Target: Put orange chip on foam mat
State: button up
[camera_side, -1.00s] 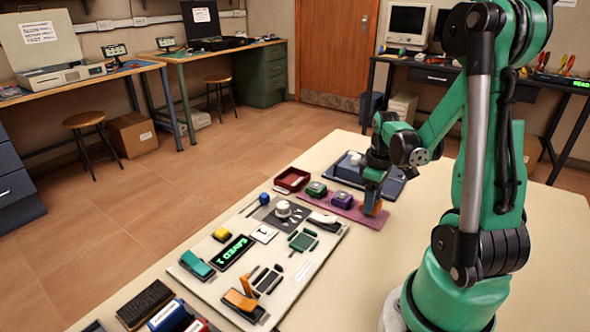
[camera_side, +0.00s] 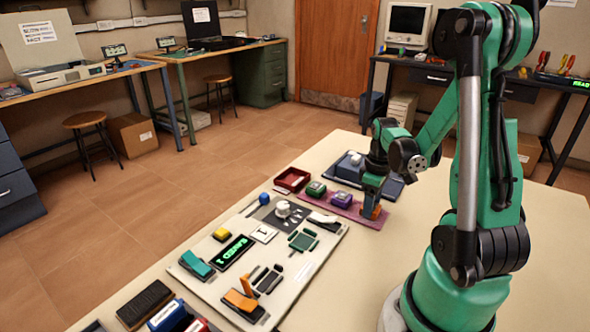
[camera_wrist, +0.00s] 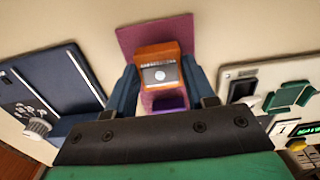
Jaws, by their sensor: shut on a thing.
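The orange chip (camera_wrist: 158,52) is a small orange block with a grey face, seen between my two blue fingers in the wrist view. It also shows at my fingertips in the side view (camera_side: 378,213). My gripper (camera_side: 374,204) is shut on it. The foam mat (camera_side: 355,215) is a flat mauve sheet, and it also shows in the wrist view (camera_wrist: 142,36). The chip is over the mat's right end; whether it touches the mat I cannot tell. A purple chip (camera_side: 341,199) and a green chip (camera_side: 316,188) sit on the mat farther left.
A dark red tray (camera_side: 292,179) lies left of the mat. A dark blue plate with a knob (camera_side: 345,172) stands behind it. A light panel with several switches and buttons (camera_side: 318,257) lies in front. The table right of the mat is clear.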

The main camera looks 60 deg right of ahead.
jog(key=o, duration=1.4)
jog(key=shift+c, duration=0.2)
jog(key=shift+r, duration=3.7)
jog(key=w+a+r+t, duration=0.2)
jog(key=w+a+t, duration=0.1)
jog(key=a, duration=0.7)
jog(key=w+a+r+t, duration=0.3)
jog(key=w+a+t, duration=0.1)
jog(key=a, duration=0.7)
jog(key=shift+w, duration=0.65)
